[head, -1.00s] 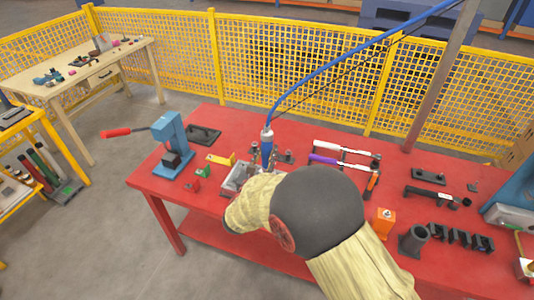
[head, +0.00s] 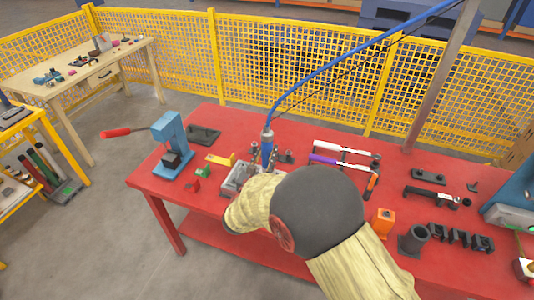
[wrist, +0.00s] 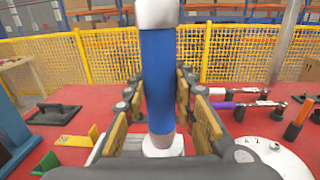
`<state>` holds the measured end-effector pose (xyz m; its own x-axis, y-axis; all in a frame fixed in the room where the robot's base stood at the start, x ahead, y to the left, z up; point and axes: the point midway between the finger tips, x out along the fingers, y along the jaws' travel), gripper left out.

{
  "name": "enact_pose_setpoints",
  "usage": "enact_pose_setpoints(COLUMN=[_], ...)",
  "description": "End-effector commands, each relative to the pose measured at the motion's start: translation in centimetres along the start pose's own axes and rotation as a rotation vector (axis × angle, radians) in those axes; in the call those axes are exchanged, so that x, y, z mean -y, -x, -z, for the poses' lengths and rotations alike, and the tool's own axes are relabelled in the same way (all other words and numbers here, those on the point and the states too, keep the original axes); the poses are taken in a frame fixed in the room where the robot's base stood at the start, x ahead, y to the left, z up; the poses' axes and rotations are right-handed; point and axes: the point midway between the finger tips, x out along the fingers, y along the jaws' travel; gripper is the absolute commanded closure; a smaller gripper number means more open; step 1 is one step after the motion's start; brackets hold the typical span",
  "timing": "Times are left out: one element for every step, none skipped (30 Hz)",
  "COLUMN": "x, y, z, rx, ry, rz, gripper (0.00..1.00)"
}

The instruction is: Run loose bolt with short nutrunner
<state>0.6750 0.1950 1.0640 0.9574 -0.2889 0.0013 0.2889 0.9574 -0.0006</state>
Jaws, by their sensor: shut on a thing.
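The short nutrunner (head: 267,150) is a blue upright cylinder with a grey-white top, hanging from a blue hose over the red table. In the wrist view the nutrunner (wrist: 158,70) stands upright between the two fingers of my gripper (wrist: 160,108), which is shut on its blue body. In the head view my gripper (head: 266,164) is mostly behind my own arm. A grey block-like housing (head: 236,179) lies close to its left. A pale round plate with marks (wrist: 275,158) shows below right of the fingers. The loose bolt and the tool's lower tip are hidden.
A blue press (head: 172,147) with a red lever stands at the table's (head: 165,189) left end. Purple- and white-handled tools (head: 340,155) lie right of the nutrunner. An orange block (head: 385,221) and black holders (head: 460,239) stand further right. A yellow mesh fence (head: 300,80) runs behind.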

Motion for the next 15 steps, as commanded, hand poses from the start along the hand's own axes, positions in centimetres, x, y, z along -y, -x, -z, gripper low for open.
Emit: enact_pose_setpoints(x=[0.1, 0.1, 0.1, 0.1, 0.1, 0.0, 0.0, 0.0, 0.0, 0.0, 0.0, 0.0, 0.0, 0.0, 0.0], y=[0.1, 0.1, 0.1, 0.1, 0.1, 0.1, 0.1, 0.1, 0.1, 0.0, 0.0, 0.0, 0.0, 0.0, 0.0], z=[0.3, 0.2, 0.1, -0.1, -0.3, -0.5, -0.7, -1.0, -1.3, -1.5, -1.7, -1.9, -2.1, -2.3, -2.5], rx=[-0.006, -0.006, -0.006, -0.006, -0.006, -0.005, -0.005, -0.004, -0.003, -0.002, -0.002, -0.001, -0.001, 0.0, 0.0], ry=[0.005, 0.005, 0.005, 0.004, 0.004, 0.004, 0.003, 0.003, 0.002, 0.001, 0.001, 0.001, 0.001, 0.0, 0.0], rz=[-0.001, -0.001, -0.001, -0.001, -0.001, -0.001, -0.001, -0.001, -0.001, -0.001, -0.001, -0.001, -0.001, -0.001, -0.001], gripper=[1.0, 1.0, 1.0, 1.0, 1.0, 1.0, 1.0, 1.0, 1.0, 1.0, 1.0, 1.0, 1.0, 1.0, 1.0])
